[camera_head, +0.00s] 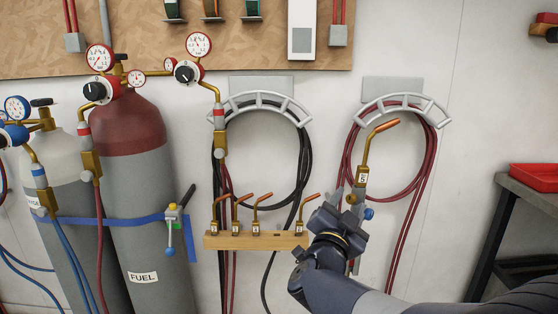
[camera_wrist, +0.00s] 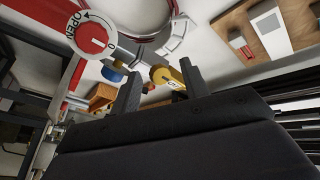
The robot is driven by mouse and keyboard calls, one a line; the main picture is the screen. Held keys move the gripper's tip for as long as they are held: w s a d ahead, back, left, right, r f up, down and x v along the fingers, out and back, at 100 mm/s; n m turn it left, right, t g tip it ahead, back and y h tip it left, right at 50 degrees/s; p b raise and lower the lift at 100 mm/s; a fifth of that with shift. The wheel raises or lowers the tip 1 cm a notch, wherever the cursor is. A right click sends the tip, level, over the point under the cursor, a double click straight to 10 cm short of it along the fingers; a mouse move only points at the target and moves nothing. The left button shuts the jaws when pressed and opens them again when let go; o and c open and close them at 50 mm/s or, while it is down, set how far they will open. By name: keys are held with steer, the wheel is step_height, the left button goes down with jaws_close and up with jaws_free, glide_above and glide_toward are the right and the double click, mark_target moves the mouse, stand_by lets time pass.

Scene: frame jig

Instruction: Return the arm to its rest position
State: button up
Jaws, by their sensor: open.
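My gripper (camera_head: 346,198) is open in the head view, on my arm that reaches in from the lower right. In the wrist view my two dark fingers (camera_wrist: 158,84) stand apart. The torch's brass body (camera_wrist: 167,78) shows between and beyond them. I cannot tell whether a finger touches it. The lower part of the torch is partly hidden by my gripper in the head view.
A wooden rack (camera_head: 270,241) with several copper nozzles is left of my gripper. Strapped gas cylinders (camera_head: 150,220) stand further left. Hoses hang from wall hooks (camera_head: 412,99) behind. A dark bench (camera_head: 520,188) with a red tray (camera_head: 535,178) stands at right.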

steer(key=shift+r+n+g+y+p, duration=0.2)
steer(key=shift+n+y+p, duration=0.2)
steer(key=shift+n+p, duration=0.8)
steer(key=shift+r+n+g+y+p, duration=0.15)
steer(key=shift+n+y+p, duration=0.4)
steer(key=shift+p, duration=1.15)
steer(key=n+p, duration=0.2)
steer(key=p, duration=0.1)
steer(key=n+g+p, duration=0.1)
steer(key=n+p, duration=0.1)
steer(key=p, duration=0.2)
steer(key=shift+s+r+y+p, duration=0.1)
steer(key=shift+r+y+p, duration=0.1)
steer(key=shift+y+p, duration=0.1)
steer(key=v, duration=0.8)
steer(key=shift+f+b, duration=0.25)
steer(key=shift+b, duration=0.05)
steer(key=shift+d, duration=0.1)
